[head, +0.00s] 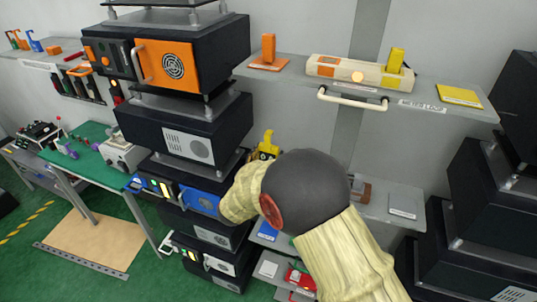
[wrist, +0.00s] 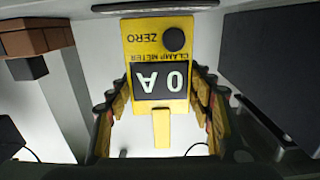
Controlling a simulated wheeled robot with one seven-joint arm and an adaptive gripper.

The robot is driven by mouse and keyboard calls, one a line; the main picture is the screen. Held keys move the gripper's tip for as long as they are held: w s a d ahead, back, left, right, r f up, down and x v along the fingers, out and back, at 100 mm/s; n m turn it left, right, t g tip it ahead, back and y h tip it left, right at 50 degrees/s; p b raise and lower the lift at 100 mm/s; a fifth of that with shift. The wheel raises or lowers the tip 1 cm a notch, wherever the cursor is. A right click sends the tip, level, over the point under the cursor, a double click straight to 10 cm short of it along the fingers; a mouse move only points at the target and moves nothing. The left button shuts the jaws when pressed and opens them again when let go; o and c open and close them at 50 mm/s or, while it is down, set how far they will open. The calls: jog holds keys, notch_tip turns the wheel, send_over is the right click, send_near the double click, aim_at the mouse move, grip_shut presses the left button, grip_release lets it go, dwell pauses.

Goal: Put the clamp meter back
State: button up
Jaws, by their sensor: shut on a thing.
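The yellow clamp meter (wrist: 157,50) is upside down in the wrist view, with its label, a black round knob and a dark display reading "0 A". My gripper (wrist: 158,120) has its yellow and black fingers on both sides of the meter's lower part in that view, shut on it. In the head view, my arm hides most of the gripper. A yellow hooked piece (head: 266,146) shows just beyond the arm there; I cannot tell whether it is the meter. A bare yellow pad (head: 459,96) lies at the right end of the upper shelf.
The upper shelf (head: 430,93) also holds an orange block (head: 268,48), a pale tray (head: 340,72) with a yellow piece, and a white front handle (head: 352,99). Stacked dark units (head: 175,125) stand left of my arm, others (head: 490,210) at the right. Brown blocks (wrist: 35,38) show in the wrist view.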

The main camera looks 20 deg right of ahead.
jog(key=shift+f, duration=0.2)
jog(key=o, duration=1.3)
jog(key=shift+o, duration=0.6)
jog(key=shift+r, duration=0.15)
